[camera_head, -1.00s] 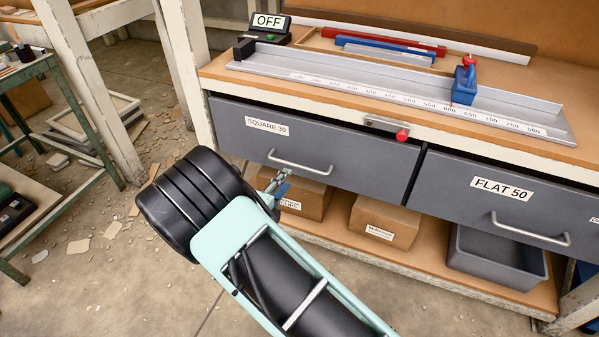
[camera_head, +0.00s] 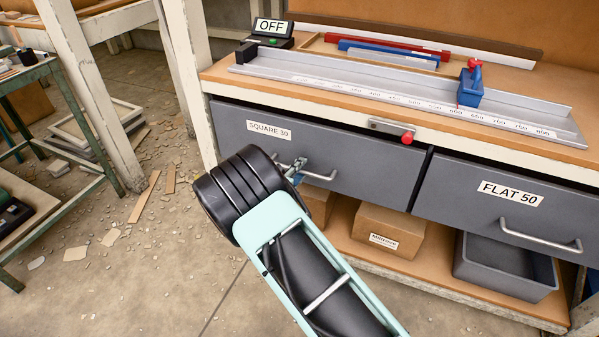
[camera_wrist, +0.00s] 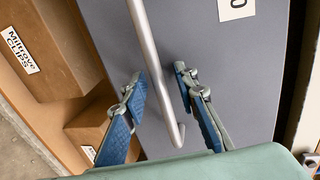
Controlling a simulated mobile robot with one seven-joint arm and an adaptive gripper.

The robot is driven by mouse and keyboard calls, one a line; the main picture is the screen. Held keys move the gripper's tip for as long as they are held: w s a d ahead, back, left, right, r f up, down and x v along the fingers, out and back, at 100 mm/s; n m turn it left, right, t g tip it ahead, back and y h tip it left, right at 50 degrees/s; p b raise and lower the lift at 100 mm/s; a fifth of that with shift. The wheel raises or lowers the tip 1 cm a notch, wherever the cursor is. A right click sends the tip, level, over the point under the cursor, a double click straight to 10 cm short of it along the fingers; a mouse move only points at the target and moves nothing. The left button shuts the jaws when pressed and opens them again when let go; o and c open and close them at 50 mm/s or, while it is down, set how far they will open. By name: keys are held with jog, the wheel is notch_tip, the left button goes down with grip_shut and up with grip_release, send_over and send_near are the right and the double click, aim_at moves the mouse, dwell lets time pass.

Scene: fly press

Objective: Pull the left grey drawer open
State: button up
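The left grey drawer (camera_head: 370,160), labelled SQUARE 30, is shut under the bench top. Its metal bar handle (camera_head: 322,177) is partly hidden behind my gripper in the head view. My gripper (camera_head: 298,166) is at the left part of this handle. In the wrist view, my gripper (camera_wrist: 160,78) is open, with blue-padded fingers apart. The handle (camera_wrist: 147,45) runs between the two fingers, with a gap to each side. The drawer front (camera_wrist: 225,75) fills the view behind it.
The right grey drawer, FLAT 50 (camera_head: 470,192), is shut beside it. A red-knobbed latch (camera_head: 406,138) sits on the rail above. Cardboard boxes (camera_head: 388,228) and a grey bin (camera_head: 500,284) stand on the shelf below. Floor in front is open, with scraps at left.

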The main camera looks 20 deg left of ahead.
grip_shut()
jog(key=shift+s, duration=0.15)
jog(key=f+p+v, duration=0.2)
jog(key=p+v, duration=0.1)
jog(key=v, duration=0.8)
jog(key=s+f+p+v, duration=0.1)
jog(key=f+p+v, duration=0.1)
jog(key=v, duration=1)
jog(key=f+p+v, duration=0.3)
jog(key=v, duration=0.9)
jog(key=shift+s+a+p, duration=0.25)
jog(key=shift+s+p, duration=0.05)
jog(key=shift+s, duration=0.05)
jog(key=shift+f, duration=0.15)
grip_release()
jog(key=shift+w, duration=0.1)
